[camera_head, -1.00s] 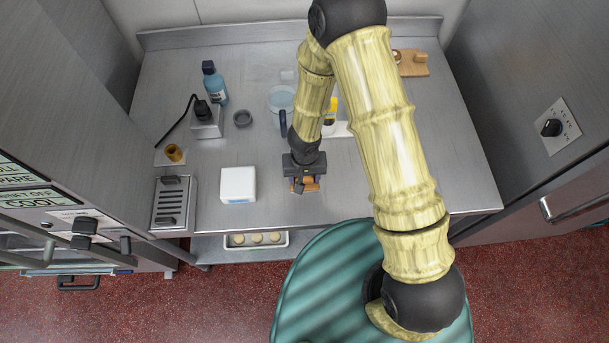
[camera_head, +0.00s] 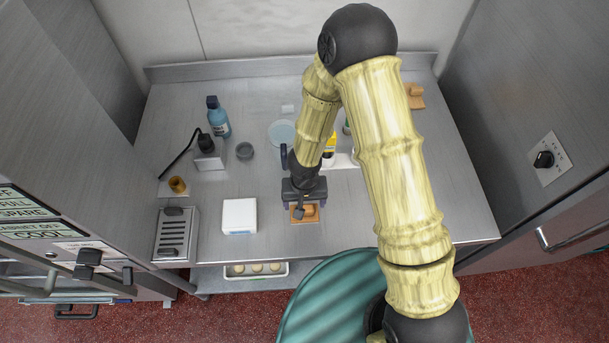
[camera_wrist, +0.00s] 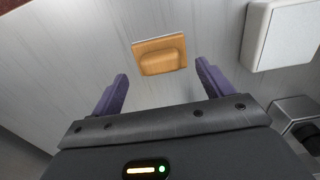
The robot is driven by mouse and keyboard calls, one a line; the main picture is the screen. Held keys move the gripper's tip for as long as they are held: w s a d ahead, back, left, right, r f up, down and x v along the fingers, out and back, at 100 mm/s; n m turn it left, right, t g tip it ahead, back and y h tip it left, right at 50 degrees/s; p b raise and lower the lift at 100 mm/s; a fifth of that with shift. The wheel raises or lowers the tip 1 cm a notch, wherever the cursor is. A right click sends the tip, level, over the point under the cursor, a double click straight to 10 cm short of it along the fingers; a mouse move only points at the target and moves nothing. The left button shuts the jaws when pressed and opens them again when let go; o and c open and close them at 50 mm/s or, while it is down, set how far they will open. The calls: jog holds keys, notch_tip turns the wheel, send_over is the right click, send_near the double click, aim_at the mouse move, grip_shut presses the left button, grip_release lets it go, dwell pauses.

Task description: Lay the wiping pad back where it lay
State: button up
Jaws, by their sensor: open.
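The wiping pad (camera_head: 306,212), an orange-brown flat piece with a raised grip on top, lies flat on the steel counter near its front edge. It also shows in the wrist view (camera_wrist: 160,57), in front of the fingers and apart from them. My gripper (camera_head: 303,205) is open and empty, just behind and above the pad in the head view. In the wrist view its two purple fingers (camera_wrist: 160,85) stand wide apart with bare counter between them. In the head view the fingers are partly hidden by the gripper body.
A white box (camera_head: 239,216) stands left of the pad, with a slotted metal unit (camera_head: 175,236) further left. Behind are a blue bottle (camera_head: 218,117), a small grey bowl (camera_head: 245,150) and a clear round container (camera_head: 282,132). The counter (camera_head: 400,200) right of the pad is clear.

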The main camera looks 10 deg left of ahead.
notch_tip(320, 180, up, 13)
jog(key=p, duration=0.2)
jog(key=shift+f, duration=0.15)
dwell(0.4)
jog(key=d+r+m+t+b, duration=0.1)
jog(key=d+b, duration=0.3)
jog(key=d, duration=0.7)
jog(key=s+d+r+m+t+b, duration=0.1)
jog(key=d+r+b, duration=0.3)
jog(key=d, duration=0.7)
jog(key=shift+m+t+b, duration=0.3)
jog(key=shift+b, duration=0.15)
